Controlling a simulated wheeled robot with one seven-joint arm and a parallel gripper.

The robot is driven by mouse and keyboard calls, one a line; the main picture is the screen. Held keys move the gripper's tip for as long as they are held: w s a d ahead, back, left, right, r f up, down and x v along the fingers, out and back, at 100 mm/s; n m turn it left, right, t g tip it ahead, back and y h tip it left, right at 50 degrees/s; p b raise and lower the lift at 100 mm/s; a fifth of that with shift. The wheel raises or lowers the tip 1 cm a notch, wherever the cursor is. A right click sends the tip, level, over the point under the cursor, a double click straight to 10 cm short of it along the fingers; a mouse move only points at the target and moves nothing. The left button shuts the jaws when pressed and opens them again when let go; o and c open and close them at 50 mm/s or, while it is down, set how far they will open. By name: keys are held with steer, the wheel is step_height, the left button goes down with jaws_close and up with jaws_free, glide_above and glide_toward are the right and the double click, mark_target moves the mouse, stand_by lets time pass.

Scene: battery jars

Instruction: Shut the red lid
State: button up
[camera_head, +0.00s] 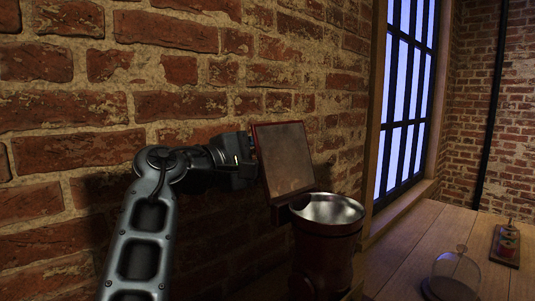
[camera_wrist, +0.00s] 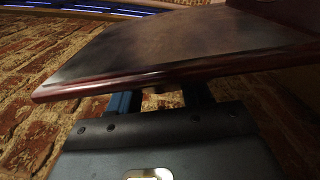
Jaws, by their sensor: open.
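The red lid (camera_head: 285,158) stands raised, tilted slightly back, with its grey-brown inner face showing and a red rim around it. It is hinged at the back left of a red jar (camera_head: 326,250) with a shiny metal bowl-like top. My gripper (camera_head: 250,148) is at the lid's left edge, on its back side near the wall. In the wrist view the lid (camera_wrist: 180,45) covers the ends of my gripper's blue fingers (camera_wrist: 160,100). The fingers are open and apart, with nothing seen between them. Whether they touch the lid is not clear.
A brick wall (camera_head: 80,110) runs close behind my arm and the lid. A tall window (camera_head: 405,100) is behind.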

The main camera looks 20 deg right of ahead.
steer(key=shift+c, duration=0.3)
jaws_close()
